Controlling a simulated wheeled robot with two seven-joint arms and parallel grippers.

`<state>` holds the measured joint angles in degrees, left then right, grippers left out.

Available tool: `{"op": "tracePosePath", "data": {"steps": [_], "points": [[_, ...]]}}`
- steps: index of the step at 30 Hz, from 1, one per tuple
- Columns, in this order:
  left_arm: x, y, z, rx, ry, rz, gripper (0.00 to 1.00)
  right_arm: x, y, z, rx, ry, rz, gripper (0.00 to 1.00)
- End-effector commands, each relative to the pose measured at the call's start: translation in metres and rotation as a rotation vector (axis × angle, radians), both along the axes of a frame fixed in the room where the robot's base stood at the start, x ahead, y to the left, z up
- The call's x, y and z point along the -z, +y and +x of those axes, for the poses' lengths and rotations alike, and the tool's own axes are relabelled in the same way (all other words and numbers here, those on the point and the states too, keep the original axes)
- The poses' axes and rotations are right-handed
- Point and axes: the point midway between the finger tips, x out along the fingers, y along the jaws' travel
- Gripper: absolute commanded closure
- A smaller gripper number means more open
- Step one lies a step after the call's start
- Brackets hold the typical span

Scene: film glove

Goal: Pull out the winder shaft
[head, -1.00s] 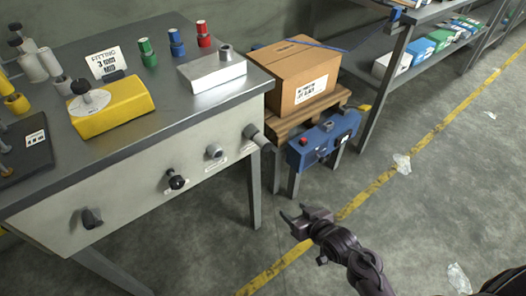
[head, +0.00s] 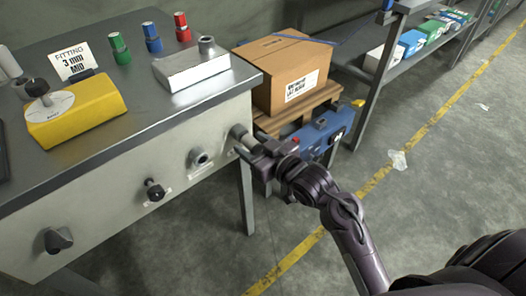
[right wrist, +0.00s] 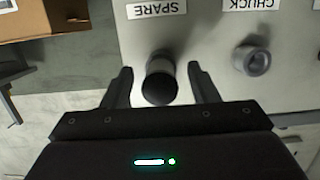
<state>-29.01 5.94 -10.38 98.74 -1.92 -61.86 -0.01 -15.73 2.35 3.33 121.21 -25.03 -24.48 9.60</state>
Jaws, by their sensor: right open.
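The bench's front panel (head: 120,212) carries a row of fittings. They are a dark knob (head: 57,240) at the left, a black-knobbed shaft (head: 154,190), a grey ring-shaped socket (head: 200,158) and a grey cylinder (head: 238,131) at the right end. No readable label names the winder shaft. My right gripper (head: 248,147) is at the right-end cylinder. In the right wrist view its open fingers (right wrist: 161,86) stand on either side of that dark-ended cylinder (right wrist: 161,78), under the label SPARE, with gaps visible on both sides. The socket (right wrist: 251,60) there is labelled CHUCK. My left gripper is not in view.
On the bench top (head: 135,80) are a yellow block (head: 75,112), a metal block (head: 193,68) and green, blue and red spools. A cardboard box (head: 290,72) on a pallet and a blue unit (head: 325,135) stand close right of the bench. The floor at right is mostly open.

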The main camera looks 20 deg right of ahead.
Motion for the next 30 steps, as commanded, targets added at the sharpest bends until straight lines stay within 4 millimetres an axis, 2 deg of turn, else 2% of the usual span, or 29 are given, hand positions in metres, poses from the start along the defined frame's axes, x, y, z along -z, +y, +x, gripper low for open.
{"op": "tracePosePath", "data": {"steps": [4, 12, 23, 30], "points": [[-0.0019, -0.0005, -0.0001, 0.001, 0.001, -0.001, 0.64, 0.0014, 0.003, 0.0076, 0.0, 0.0, 0.0, 0.46], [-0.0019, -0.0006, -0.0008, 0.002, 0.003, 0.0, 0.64, 0.0018, 0.0033, 0.0082, 0.0, 0.001, -0.001, 0.47], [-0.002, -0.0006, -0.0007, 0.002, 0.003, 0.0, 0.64, 0.0018, 0.0032, 0.008, 0.0, 0.001, 0.0, 0.94], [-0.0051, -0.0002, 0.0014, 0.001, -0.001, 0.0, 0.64, 0.0015, 0.0027, 0.0068, 0.0, 0.002, -0.001, 0.96]]}}
